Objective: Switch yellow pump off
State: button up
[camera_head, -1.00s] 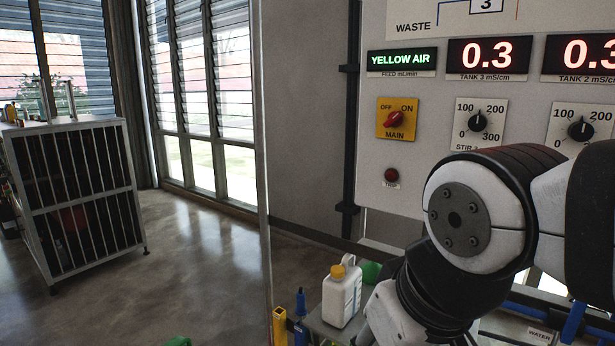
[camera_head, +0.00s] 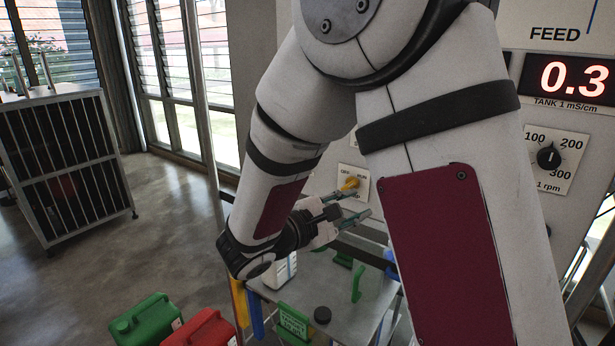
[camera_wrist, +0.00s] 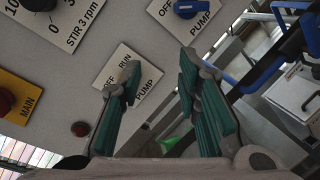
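The yellow pump knob (camera_head: 349,183) sits on a white OFF/RUN plate low on the panel. It seems to lean up and right, towards RUN, but the exact setting is hard to tell. My gripper (camera_head: 362,202) is right beside it, fingers apart, at the knob's lower right. In the wrist view my gripper (camera_wrist: 160,68) is open with nothing between its teal fingers. Its left finger overlaps the OFF/RUN pump plate (camera_wrist: 143,88) and hides the yellow knob. I cannot tell whether that finger touches the knob.
A blue pump knob (camera_wrist: 187,8) is on a neighbouring plate, and the red MAIN switch (camera_wrist: 6,101) is at the left. Below my gripper stands a grey bench (camera_head: 345,293) with a white bottle (camera_head: 284,272). Green (camera_head: 146,318) and red (camera_head: 204,330) canisters are nearby.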

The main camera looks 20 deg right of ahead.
aim_at(347, 187)
jog(key=w+a+f+n+t+p, duration=0.1)
jog(key=w+a+n+t, duration=0.2)
jog(key=a+t, duration=0.1)
jog(key=shift+y, duration=0.3)
jog(key=shift+b+x, duration=0.95)
jog(key=shift+x, duration=4.05)
jog(key=shift+w+a, duration=0.1)
jog(key=shift+w, duration=0.1)
grip_shut()
